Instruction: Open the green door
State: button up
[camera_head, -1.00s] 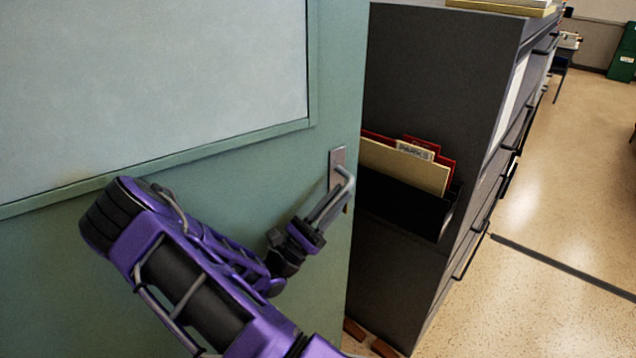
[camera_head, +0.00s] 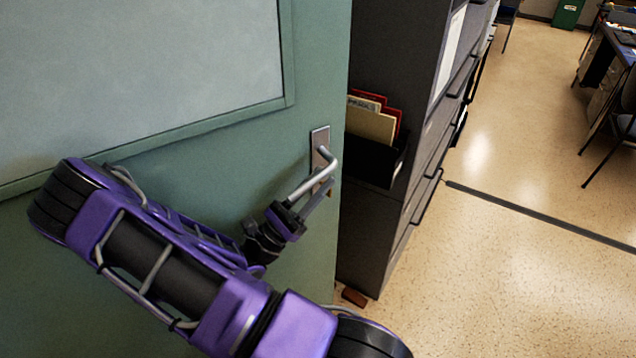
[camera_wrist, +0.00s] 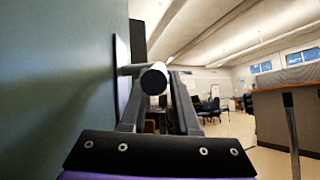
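The green door (camera_head: 225,155) fills the left of the head view and stands open, with the office showing past its free edge. It has a large pale panel. Its silver lever handle (camera_head: 325,160) sits near that edge on a metal plate. My gripper (camera_head: 318,190) is at the lever, just below and beside it in the head view. In the wrist view, the lever's round end (camera_wrist: 154,78) shows at my two fingers (camera_wrist: 160,100), overlapping the left one. The fingers are apart, with a gap between them. Contact with the lever cannot be made out.
A dark filing cabinet (camera_head: 395,60) with a folder holder (camera_head: 375,165) stands just past the door's edge. A small brown block (camera_head: 354,297) lies on the floor by its base. Open floor (camera_head: 510,260) spreads right, with desks and chairs (camera_head: 622,125) beyond.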

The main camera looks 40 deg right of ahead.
jog(key=shift+o, duration=1.4)
jog(key=b+v, duration=0.1)
jog(key=v, duration=1.6)
jog(key=shift+f+b, duration=0.2)
jog(key=shift+b, duration=0.2)
jog(key=shift+a, duration=0.15)
